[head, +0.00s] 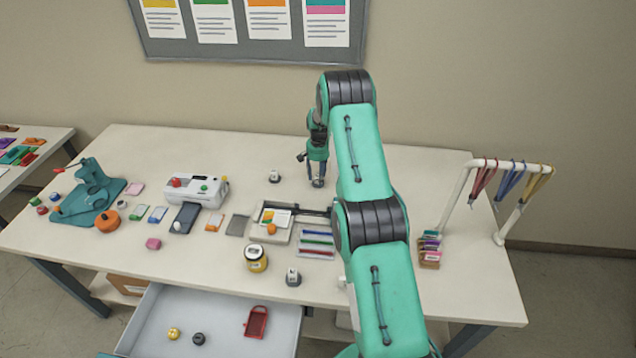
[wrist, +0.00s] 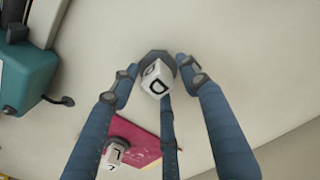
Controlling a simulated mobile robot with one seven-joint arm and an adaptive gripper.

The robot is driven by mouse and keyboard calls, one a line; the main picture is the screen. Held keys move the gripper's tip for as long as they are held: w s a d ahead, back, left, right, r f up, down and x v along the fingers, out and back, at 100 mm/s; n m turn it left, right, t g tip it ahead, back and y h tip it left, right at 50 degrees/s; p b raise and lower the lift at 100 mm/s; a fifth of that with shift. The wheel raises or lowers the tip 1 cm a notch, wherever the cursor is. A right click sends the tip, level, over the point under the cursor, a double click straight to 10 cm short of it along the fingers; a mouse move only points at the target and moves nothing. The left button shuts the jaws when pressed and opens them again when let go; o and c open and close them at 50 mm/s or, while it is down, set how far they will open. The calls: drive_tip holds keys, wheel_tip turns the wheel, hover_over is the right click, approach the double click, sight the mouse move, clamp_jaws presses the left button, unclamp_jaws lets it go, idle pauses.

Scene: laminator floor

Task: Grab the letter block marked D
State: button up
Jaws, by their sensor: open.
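The white letter block marked D (wrist: 157,78) shows in the wrist view, its letter facing me, with a dark grey round piece (wrist: 149,56) against its far side. My gripper (wrist: 157,73) is open, with a fingertip on either side of the block in the picture. I see gaps between block and fingertips, and cannot tell how far the fingers reach down around it. In the head view my gripper (head: 318,181) hangs low over the back middle of the table; the D block is not clearly readable there.
Another lettered block (wrist: 116,158) lies by a pink sheet (wrist: 138,141) in the wrist view. In the head view, small blocks stand left of my gripper (head: 274,176) and near the front edge (head: 293,277). A white machine (head: 195,190) is further left; a strap rack (head: 497,190) stands right.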

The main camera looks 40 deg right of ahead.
drive_tip(key=shift+c, duration=0.3)
clamp_jaws()
drive_tip(key=shift+r, duration=0.2)
drive_tip(key=shift+r, duration=4.85)
